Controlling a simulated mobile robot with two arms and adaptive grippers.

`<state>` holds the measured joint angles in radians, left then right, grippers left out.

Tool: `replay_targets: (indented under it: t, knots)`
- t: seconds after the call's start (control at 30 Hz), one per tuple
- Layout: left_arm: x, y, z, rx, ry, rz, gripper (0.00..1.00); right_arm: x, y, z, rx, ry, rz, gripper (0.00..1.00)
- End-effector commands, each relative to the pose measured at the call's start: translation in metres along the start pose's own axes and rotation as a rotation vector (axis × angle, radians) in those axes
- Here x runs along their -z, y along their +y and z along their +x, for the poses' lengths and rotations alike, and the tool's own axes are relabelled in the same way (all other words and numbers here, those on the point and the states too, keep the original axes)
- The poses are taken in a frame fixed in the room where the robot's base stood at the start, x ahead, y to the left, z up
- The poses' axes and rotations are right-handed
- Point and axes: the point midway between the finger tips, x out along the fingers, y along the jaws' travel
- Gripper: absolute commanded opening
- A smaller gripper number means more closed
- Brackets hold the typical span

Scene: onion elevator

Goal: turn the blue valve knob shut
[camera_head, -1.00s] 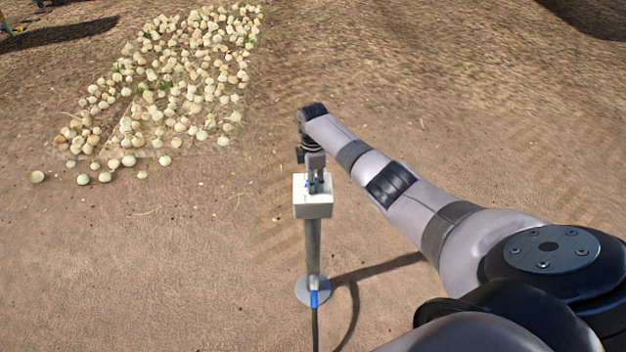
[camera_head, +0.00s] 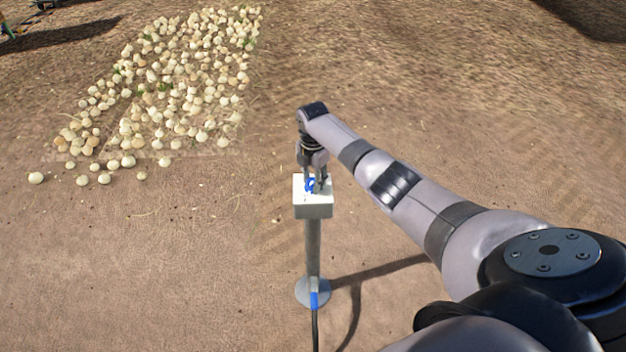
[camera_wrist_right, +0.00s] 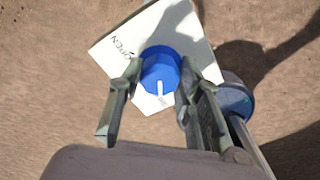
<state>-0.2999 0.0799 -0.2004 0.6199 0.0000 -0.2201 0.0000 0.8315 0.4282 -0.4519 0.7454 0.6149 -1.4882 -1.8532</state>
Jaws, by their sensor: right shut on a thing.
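The blue valve knob (camera_head: 310,184) sits on top of a white box (camera_head: 313,210). In the right wrist view the knob (camera_wrist_right: 161,70) is round with a white pointer line. The line points toward the lower edge of that picture, away from the word OPEN on the white plate (camera_wrist_right: 112,52). My right gripper (camera_wrist_right: 155,85) has one finger on each side of the knob and is shut on it from above. It also shows in the head view (camera_head: 314,186). A second label near the pointer is too small to read. My left gripper is not in view.
The box stands on a grey post (camera_head: 313,245) with a round base plate (camera_head: 305,291) on bare soil. A hose with a blue fitting (camera_head: 314,299) runs from the base. Many onions (camera_head: 180,90) lie on the ground at the upper left.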

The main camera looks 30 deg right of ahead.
Motion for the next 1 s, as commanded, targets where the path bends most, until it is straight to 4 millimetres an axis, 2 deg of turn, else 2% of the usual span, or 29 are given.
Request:
replay_targets:
  t: [0.37,0.4,0.67,1.0]
  knots:
    - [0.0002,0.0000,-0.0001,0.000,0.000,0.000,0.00,0.0003,0.0015,-0.0014,-0.004,-0.001,-0.007,0.04]
    - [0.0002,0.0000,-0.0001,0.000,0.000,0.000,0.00,0.0003,0.0015,-0.0014,-0.004,-0.001,-0.007,0.35]
    - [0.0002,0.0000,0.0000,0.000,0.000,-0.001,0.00,0.0002,0.0007,-0.0006,-0.001,-0.001,-0.005,0.52]
    - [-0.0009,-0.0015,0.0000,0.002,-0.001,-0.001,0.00,-0.0001,0.0005,-0.0026,-0.001,-0.001,-0.004,0.52]
